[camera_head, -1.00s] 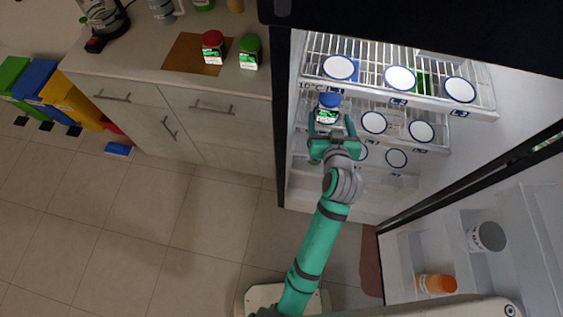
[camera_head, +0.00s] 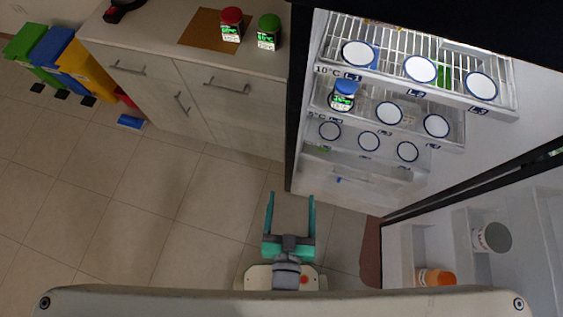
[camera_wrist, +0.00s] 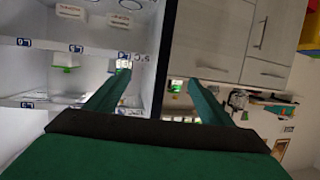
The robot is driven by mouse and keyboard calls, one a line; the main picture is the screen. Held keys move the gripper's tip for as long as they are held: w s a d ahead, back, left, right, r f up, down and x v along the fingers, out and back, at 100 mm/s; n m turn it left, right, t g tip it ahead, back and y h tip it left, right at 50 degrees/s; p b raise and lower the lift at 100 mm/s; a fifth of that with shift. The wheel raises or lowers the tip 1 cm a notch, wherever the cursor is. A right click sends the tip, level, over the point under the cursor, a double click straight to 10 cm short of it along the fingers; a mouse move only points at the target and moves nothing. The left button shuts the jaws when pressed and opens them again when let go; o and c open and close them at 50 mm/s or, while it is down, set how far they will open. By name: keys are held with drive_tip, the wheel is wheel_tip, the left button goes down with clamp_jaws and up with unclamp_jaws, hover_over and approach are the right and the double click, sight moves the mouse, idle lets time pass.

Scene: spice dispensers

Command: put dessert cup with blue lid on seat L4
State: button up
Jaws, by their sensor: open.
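The dessert cup with the blue lid (camera_head: 343,92) stands upright in the fridge, on the left seat of the middle shelf. It covers most of that seat. A small bright shape by the L4 label in the wrist view may be the cup, but it is too small to be sure. My gripper (camera_head: 291,205) is open and empty, low in front of the fridge and well away from the cup. Its two spread fingers also show in the wrist view (camera_wrist: 160,85).
Round white seats stay empty on the top shelf (camera_head: 420,69), middle shelf (camera_head: 389,113) and bottom shelf (camera_head: 369,141). The fridge door (camera_head: 470,200) stands open at right, holding jars. Red-lidded (camera_head: 231,24) and green-lidded (camera_head: 269,32) cups stand on the counter.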

drive_tip(key=s+a+r+n+y, duration=0.1)
drive_tip(key=s+a+r, duration=0.1)
drive_tip(key=s, duration=0.4)
drive_tip(key=shift+s+a+r+t, duration=0.3)
drive_tip(key=shift+s+a+r, duration=0.05)
drive_tip(key=shift+r, duration=0.45)
